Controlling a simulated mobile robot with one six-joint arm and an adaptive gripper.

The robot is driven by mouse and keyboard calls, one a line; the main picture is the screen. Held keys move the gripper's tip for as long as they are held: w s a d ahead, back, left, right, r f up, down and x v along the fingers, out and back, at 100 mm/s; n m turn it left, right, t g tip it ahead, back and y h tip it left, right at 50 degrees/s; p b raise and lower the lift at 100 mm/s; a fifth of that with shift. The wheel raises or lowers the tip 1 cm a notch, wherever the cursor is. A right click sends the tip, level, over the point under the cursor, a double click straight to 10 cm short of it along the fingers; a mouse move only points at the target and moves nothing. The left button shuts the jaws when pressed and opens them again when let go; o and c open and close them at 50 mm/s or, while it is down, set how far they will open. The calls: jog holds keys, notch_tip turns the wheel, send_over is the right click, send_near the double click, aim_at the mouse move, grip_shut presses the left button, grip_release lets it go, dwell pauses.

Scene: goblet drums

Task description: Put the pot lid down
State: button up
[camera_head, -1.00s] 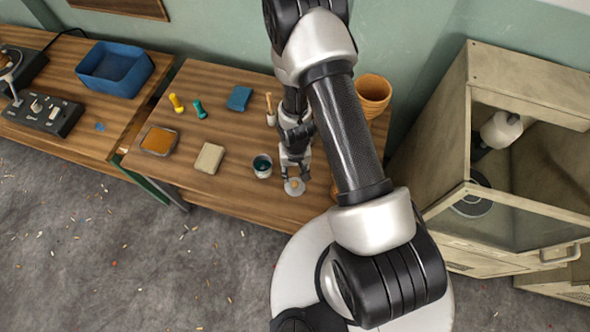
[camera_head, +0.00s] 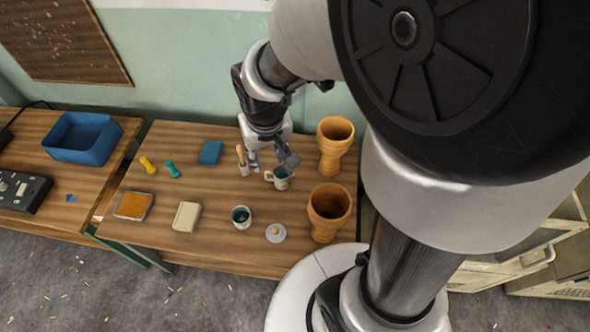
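The pot lid (camera_head: 276,234), a small grey disc with a tan knob, lies flat on the wooden table (camera_head: 180,250) near its front edge. It is just right of a small pot (camera_head: 241,217) with dark teal contents, and apart from it. My gripper (camera_head: 271,163) is farther back, above and behind a grey-white mug (camera_head: 280,178). Its fingers look spread and hold nothing that I can see. Whether it touches the mug is unclear.
Two orange-brown goblet drums (camera_head: 329,207) (camera_head: 334,145) stand at the right. A brush holder (camera_head: 243,168) stands close left of my gripper. A beige block (camera_head: 186,217), an orange-filled tray (camera_head: 133,206) and a blue block (camera_head: 210,152) lie left. Bare table lies between them.

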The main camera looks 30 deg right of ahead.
jog(key=s+r+n+t, duration=0.1)
jog(key=s+r+t, duration=0.1)
jog(key=s+r, duration=1)
jog(key=s, duration=0.3)
jog(key=shift+a+r, duration=0.35)
jog(key=shift+a, duration=0.05)
